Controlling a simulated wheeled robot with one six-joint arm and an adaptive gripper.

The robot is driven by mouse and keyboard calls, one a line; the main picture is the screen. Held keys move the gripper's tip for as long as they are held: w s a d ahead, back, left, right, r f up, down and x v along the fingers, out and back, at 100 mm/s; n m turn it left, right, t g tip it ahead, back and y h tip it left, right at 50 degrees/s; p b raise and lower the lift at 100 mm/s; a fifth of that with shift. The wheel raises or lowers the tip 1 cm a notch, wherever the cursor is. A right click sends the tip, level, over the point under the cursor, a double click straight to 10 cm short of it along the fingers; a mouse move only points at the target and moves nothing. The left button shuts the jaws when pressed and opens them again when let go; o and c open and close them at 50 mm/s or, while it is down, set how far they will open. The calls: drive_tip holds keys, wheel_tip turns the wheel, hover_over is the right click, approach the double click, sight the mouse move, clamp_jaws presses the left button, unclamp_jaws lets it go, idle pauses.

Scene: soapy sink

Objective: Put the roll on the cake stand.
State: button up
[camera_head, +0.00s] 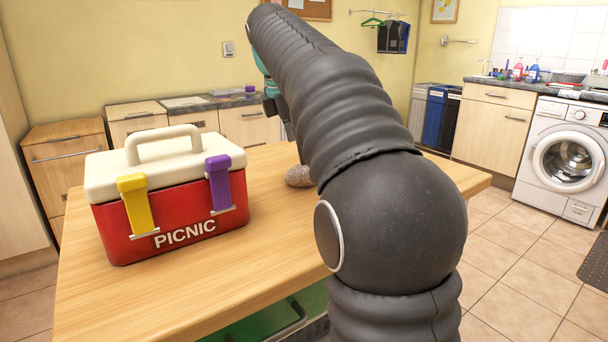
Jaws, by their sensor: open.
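A rounded, speckled grey-brown thing (299,175), which may be the roll, rests on the wooden table (200,285) near its far edge. My arm covers its right side, so I cannot be sure what it is. My gripper (284,122) is mostly hidden behind my arm. The part that shows is dark, points down and is above and slightly left of the speckled thing, apart from it. It is open, with nothing seen in it. I see no cake stand; my arm covers much of the table's middle and right.
A red picnic box (175,215) with a cream lid and handle, one yellow and one purple latch, stands on the table's left. Bare tabletop lies in front of it. Cabinets (75,155) line the back wall. A washing machine (567,160) stands far right, across open tiled floor.

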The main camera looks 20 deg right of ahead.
sight(302, 167)
drive_tip(key=shift+w+x, duration=0.15)
drive_tip(key=shift+x, duration=1.25)
drive_tip(key=shift+w+x, duration=0.1)
drive_tip(key=shift+x, duration=1.25)
drive_tip(key=shift+a, duration=0.1)
drive_tip(key=c, duration=1.3)
drive_tip(key=shift+c, duration=0.3)
drive_tip(key=shift+r, duration=0.1)
drive_tip(key=shift+r, duration=0.55)
wheel_tip(302, 167, up, 3)
drive_tip(key=shift+f, duration=0.2)
drive_tip(key=s+d+r, duration=0.7)
drive_tip(key=d, duration=0.2)
drive_tip(key=shift+s, duration=0.35)
